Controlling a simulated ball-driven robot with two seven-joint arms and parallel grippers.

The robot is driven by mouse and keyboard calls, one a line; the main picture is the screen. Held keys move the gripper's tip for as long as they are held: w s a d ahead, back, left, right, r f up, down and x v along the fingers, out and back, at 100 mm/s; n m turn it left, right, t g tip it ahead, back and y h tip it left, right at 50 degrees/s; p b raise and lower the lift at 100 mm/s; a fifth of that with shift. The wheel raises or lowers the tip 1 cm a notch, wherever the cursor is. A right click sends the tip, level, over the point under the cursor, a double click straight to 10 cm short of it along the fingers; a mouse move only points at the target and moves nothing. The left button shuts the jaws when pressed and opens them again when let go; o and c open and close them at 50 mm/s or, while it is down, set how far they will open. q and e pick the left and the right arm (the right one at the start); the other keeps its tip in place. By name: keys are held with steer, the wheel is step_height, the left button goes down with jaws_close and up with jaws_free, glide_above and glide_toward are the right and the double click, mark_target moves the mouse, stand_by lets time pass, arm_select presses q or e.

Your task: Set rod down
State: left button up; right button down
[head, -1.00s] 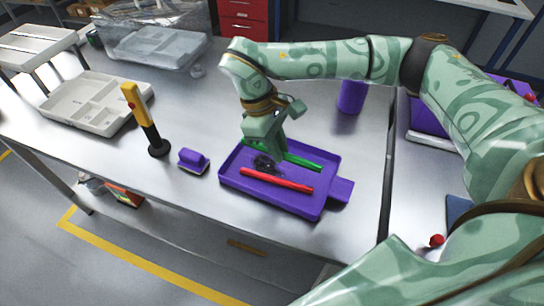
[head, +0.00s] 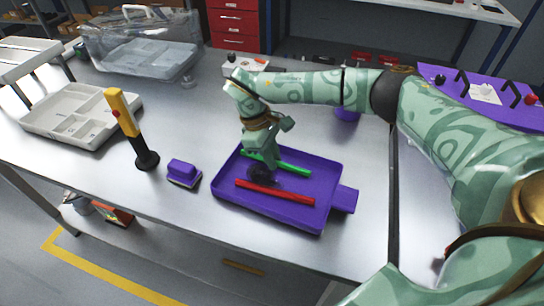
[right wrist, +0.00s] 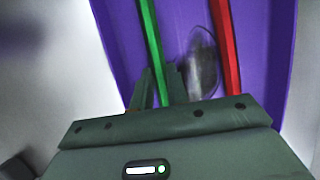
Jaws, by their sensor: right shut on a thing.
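A green rod (head: 292,168) is at the far side of a shallow purple tray (head: 333,178). My right gripper (head: 262,160) is over the tray and shut on the green rod. In the right wrist view the green rod (right wrist: 150,40) runs between the two fingertips (right wrist: 159,85). I cannot tell if the rod touches the tray floor. A red rod (head: 275,193) lies along the tray's near side and also shows in the right wrist view (right wrist: 226,45). A dark, blurred object (right wrist: 203,65) sits between the rods. My left gripper is not in view.
A small purple block (head: 183,172) and a yellow-and-black upright tool (head: 127,118) stand left of the tray. A pale compartment tray (head: 80,115) and a clear bin (head: 145,45) are farther back. A purple cylinder (head: 347,114) is partly hidden behind my arm. The bench right of the tray is clear.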

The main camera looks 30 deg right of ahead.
steer(key=shift+f, duration=0.25)
steer(key=c, duration=1.4)
jaws_free()
steer(key=shift+s+f, duration=0.15)
steer(key=shift+s, duration=0.05)
steer(key=shift+o, duration=0.2)
steer(key=p+v, duration=0.3)
steer(key=v, duration=1)
steer(key=shift+d, duration=0.1)
